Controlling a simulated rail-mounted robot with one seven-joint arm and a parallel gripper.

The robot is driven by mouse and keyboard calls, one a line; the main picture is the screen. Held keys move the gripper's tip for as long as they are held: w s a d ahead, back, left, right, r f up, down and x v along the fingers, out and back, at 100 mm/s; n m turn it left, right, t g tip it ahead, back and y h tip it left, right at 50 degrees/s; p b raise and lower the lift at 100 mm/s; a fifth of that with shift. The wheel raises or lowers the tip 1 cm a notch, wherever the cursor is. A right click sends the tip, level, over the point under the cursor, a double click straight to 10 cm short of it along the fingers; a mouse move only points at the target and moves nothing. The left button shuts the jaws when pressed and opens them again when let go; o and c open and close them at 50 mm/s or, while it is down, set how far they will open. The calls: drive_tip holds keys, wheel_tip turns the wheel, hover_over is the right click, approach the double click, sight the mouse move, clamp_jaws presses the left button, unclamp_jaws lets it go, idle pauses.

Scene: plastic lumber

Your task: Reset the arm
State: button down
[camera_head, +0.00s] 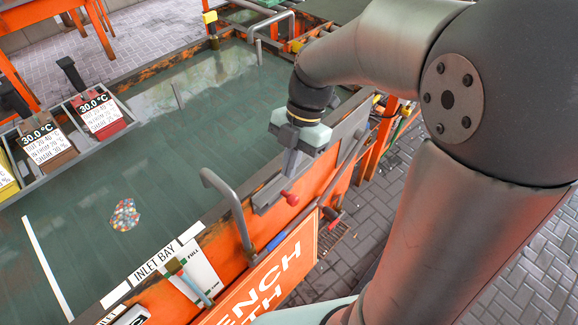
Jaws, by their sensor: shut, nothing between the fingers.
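My arm comes in from the right and bends down over the near rim of a water-filled quench tank. My gripper (289,170) points down above the tank's near rim (265,192), just above a red-ended fitting (290,197). Its fingers look closed together, and I see nothing held in them. Whether the fingertips touch the rim cannot be told from this angle.
A grey bent handle (228,205) rises from the rim left of my gripper. Another handle (271,24) stands at the far end. Bins with 30.0 °C labels (97,112) line the left side. Multicoloured bits (124,214) lie in the tank. Paved floor (520,270) is at right.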

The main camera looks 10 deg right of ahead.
idle(0.3)
drive_tip(key=s+d+r+m+t+h+p, duration=0.1)
drive_tip(key=s+m, duration=0.4)
drive_tip(key=m, duration=0.8)
drive_tip(key=s+d+r+m+t+h+p, duration=0.1)
drive_tip(key=s+d+m, duration=0.4)
drive_tip(key=m, duration=0.7)
drive_tip(key=s+t+p, duration=0.1)
drive_tip(key=p, duration=0.1)
drive_tip(key=shift+r+m+h+p, duration=0.25)
drive_tip(key=shift+m+h+p, duration=0.15)
